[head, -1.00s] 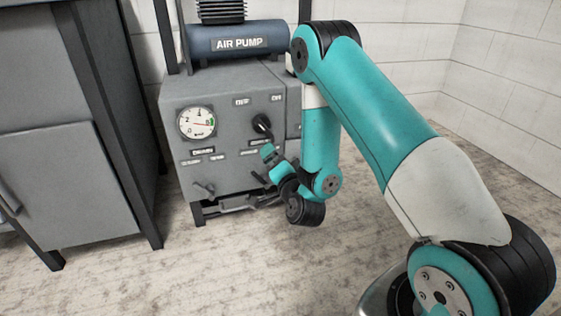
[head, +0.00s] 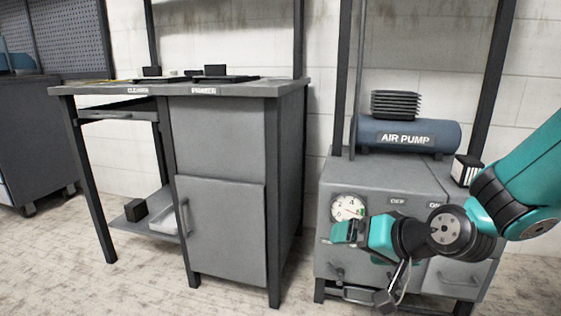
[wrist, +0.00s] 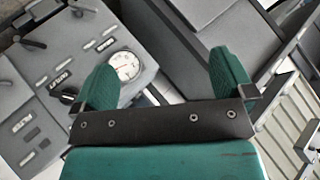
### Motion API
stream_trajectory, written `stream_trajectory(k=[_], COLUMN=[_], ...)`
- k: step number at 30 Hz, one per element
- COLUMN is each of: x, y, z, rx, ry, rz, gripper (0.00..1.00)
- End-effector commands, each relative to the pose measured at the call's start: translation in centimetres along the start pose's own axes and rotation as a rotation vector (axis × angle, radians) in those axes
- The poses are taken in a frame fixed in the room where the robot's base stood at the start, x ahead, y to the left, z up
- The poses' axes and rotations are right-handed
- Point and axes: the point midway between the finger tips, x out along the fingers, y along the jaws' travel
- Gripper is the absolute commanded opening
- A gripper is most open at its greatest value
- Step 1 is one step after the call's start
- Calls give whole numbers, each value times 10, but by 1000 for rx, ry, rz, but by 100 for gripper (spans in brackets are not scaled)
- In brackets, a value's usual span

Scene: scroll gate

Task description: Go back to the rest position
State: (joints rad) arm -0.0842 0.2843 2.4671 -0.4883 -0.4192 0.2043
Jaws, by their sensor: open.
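My gripper (head: 342,232) is in front of the air pump cabinet in the head view, with my arm reaching in from the right. In the wrist view my gripper (wrist: 165,80) has its two teal fingers wide apart with nothing between them. The grey air pump cabinet (head: 385,178) carries a round white gauge (head: 347,207), which also shows in the wrist view (wrist: 124,65) beyond the left finger. A black knob (wrist: 66,95) is left of the gauge in the wrist view; my arm hides that part of the cabinet in the head view.
A grey workbench (head: 222,150) with a cupboard door and side handle stands left of the pump cabinet. The blue air pump tank (head: 408,135) sits on the cabinet. Another grey cabinet (head: 38,140) is at the far left. The floor in front is clear.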

Motion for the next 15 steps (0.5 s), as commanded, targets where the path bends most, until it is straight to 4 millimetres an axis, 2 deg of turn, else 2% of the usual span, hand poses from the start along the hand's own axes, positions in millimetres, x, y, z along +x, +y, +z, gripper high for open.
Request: stream_trajectory(k=[1, 3, 6, 9, 15], x=[-24, -52, -93, -133, -209], y=[-25, -47, -69, -81, -90], z=[5, 22, 47, 68, 100], rx=[-66, -158, -281, -388, -574], ry=[-80, -208, -374, -514, -750], rz=[-11, -14, -11, -2, 28], gripper=[100, 100, 100, 100, 100])
